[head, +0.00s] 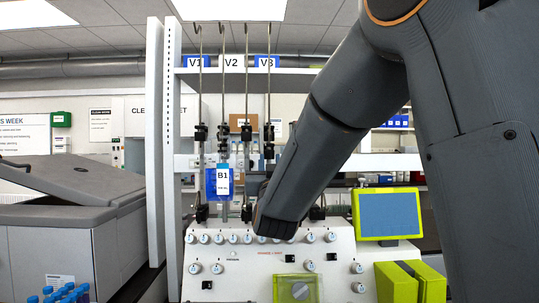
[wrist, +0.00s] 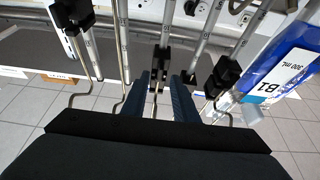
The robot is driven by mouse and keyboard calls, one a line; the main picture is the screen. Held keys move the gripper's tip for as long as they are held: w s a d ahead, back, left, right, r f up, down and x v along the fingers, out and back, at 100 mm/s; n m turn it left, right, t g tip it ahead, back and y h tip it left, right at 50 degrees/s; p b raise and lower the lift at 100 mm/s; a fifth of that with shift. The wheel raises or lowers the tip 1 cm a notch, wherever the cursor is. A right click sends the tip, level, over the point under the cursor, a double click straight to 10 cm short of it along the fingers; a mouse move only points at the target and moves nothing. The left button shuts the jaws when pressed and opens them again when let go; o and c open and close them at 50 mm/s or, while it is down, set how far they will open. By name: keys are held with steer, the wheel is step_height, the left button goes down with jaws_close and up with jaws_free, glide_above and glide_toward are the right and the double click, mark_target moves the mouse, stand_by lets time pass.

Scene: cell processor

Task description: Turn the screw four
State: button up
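No screw is labelled as number four in these views, and I cannot tell which part it is. Small black clamps sit on upright metal rods, one at the left (head: 201,132) and another on the rod under V3 (head: 268,132). In the wrist view my gripper (wrist: 165,98) has its two dark blue fingers apart. A thin metal rod shows in the gap between them, with a black clamp (wrist: 161,57) just beyond the fingertips. I cannot tell whether the fingers touch it. In the head view my arm hides the gripper and the parts behind it.
A blue bag labelled B1 (head: 223,184) hangs by the rods and shows at right in the wrist view (wrist: 280,75). Below stands a white panel (head: 250,262) with several small knobs. A green-framed screen (head: 388,214) stands right, a grey machine (head: 75,200) left.

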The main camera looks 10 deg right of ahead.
mark_target(269, 155)
steer(key=shift+p+x, duration=0.45)
steer(key=shift+x, duration=1.05)
steer(key=shift+c, duration=0.6)
